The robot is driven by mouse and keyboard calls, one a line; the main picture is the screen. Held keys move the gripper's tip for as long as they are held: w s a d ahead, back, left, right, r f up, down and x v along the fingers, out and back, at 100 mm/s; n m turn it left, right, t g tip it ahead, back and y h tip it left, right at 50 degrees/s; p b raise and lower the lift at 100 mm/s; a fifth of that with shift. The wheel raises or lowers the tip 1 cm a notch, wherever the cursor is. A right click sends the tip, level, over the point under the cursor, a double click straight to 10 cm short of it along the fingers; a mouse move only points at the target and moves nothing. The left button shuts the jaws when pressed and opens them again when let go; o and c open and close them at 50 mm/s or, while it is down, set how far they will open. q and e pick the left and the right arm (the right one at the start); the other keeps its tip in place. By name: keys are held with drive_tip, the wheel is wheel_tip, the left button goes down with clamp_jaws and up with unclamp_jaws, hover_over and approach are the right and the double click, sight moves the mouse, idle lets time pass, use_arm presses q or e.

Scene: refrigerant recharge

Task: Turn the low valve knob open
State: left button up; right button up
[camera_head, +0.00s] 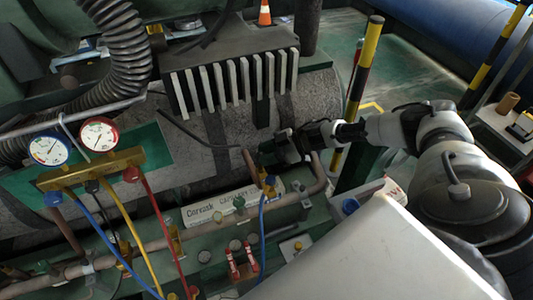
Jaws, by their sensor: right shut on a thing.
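The gauge manifold (92,168) is a brass bar at the left. My right gripper (277,149) is shut, well to the right of the manifold, above the pipework. The thing between its fingers is too small and dark to make out. A brass fitting (269,184) is just below it. My left gripper is not in view.
Blue (97,225), yellow (131,236) and red hoses (162,225) hang from the manifold. Behind my gripper is a large grey cylinder (316,105) below a finned block (230,80). A yellow-black post (362,70) stands near my right arm.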

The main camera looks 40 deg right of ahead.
drive_tip(key=shift+w+r+n, duration=0.1)
drive_tip(key=shift+w+n, duration=0.05)
drive_tip(key=shift+n, duration=0.15)
drive_tip(key=o, duration=0.9)
drive_tip(key=shift+a, duration=0.1)
drive_tip(key=b+v, duration=0.1)
drive_tip(key=v, duration=0.9)
drive_tip(key=shift+d+b, duration=0.3)
drive_tip(key=shift+d, duration=0.15)
